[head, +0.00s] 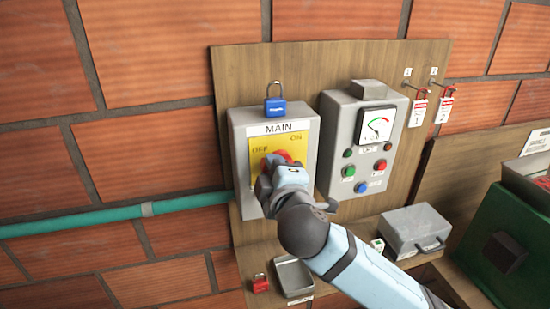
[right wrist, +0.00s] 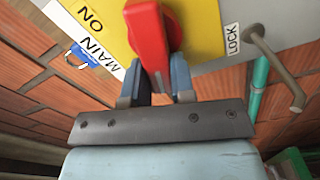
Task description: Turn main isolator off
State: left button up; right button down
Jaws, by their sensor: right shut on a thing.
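The main isolator (head: 243,134) is a grey box labelled MAIN with a yellow plate marked OFF at left and ON at upper right. Its red handle (head: 283,156) is partly hidden by my right gripper in the head view. My right gripper (head: 274,168) is in front of the box. In the right wrist view the red handle (right wrist: 148,35) sits between the two fingers of the right gripper (right wrist: 158,85), which is shut on it. A LOCK label (right wrist: 232,40) shows beside the plate. My left gripper is not in view.
A blue padlock (head: 275,104) is on top of the isolator. A grey meter panel (head: 340,130) stands to its right. Two red tagged padlocks (head: 420,95) hang on hooks.

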jog(key=shift+f+n, duration=0.2)
jog(key=shift+n, duration=0.8)
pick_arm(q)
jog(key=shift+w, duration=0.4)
pick_arm(e)
jog(key=shift+f+n, duration=0.15)
jog(key=shift+n, duration=0.55)
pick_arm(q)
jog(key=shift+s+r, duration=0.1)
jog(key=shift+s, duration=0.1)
pick_arm(e)
jog(key=c, duration=1)
grip_release()
jog(key=shift+o, duration=0.2)
pick_arm(q)
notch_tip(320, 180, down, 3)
jog(key=b, duration=0.3)
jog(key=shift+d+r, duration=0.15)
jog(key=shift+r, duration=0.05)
pick_arm(e)
jog(key=v, duration=1.4)
